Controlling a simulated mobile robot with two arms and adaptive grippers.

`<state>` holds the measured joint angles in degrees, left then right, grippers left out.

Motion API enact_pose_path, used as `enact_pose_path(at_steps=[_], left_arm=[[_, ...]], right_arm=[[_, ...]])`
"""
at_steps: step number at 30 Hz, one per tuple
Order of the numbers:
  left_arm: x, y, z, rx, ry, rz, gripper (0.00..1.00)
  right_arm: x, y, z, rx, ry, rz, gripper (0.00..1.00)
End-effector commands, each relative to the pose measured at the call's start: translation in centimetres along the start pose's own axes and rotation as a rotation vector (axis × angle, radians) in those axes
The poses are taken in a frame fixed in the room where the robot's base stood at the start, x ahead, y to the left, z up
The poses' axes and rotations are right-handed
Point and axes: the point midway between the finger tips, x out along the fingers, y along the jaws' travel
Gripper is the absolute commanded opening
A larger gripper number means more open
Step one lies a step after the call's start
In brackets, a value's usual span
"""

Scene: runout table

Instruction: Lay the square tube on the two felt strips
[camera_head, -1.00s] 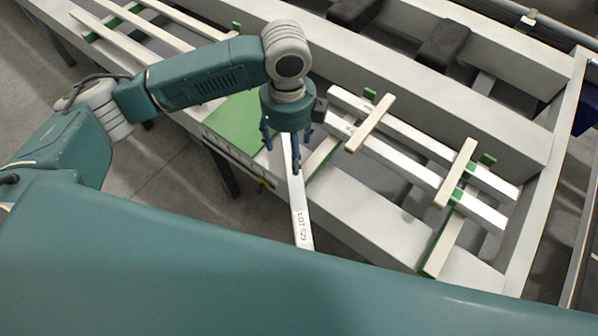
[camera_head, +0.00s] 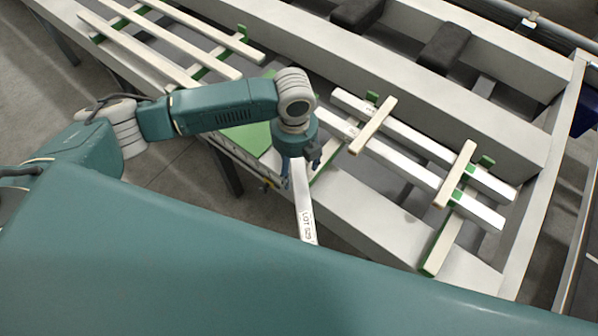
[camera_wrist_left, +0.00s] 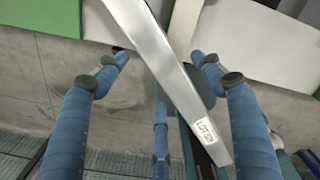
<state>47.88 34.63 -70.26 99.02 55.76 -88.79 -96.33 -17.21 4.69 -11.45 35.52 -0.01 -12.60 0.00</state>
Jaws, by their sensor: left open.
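The square tube is a white bar with a LOT label (camera_head: 305,205). It runs from under my left gripper toward the front, where my body hides its near end. My left gripper (camera_head: 300,168) is over it. In the left wrist view the tube (camera_wrist_left: 160,55) passes between the spread blue fingers of the gripper (camera_wrist_left: 160,60), which is open; I cannot tell whether they touch it. Two short cream strips (camera_head: 372,125) (camera_head: 455,173) lie across two white tubes at the right. Green shows on the bearers beneath; I cannot tell which pieces are the felt strips.
Two white tubes (camera_head: 425,145) (camera_head: 475,205) lie on the bearers at the right. Several long pale bars (camera_head: 185,40) lie on green supports at the far left. A green panel (camera_head: 250,137) is behind the left arm. Dark blocks (camera_head: 444,45) stand at the back.

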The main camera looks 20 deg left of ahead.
Motion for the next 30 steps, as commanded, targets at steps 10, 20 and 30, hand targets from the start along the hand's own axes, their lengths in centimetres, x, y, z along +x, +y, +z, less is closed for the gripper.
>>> enact_pose_path(at_steps=[10, 20, 30], left_arm=[[3.5, 0.0, -0.1, 0.000, 0.000, 0.001, 0.68], [3.4, 0.0, -0.1, 0.000, 0.000, 0.001, 0.34], [3.2, -0.1, 0.0, 0.000, -0.002, -0.002, 0.00]], right_arm=[[-1.4, 0.0, -0.2, 0.000, 0.001, 0.000, 0.56], [-1.3, 0.0, -0.2, 0.000, 0.001, 0.000, 0.56], [-1.3, -0.1, -0.2, 0.001, 0.001, -0.001, 0.56]])
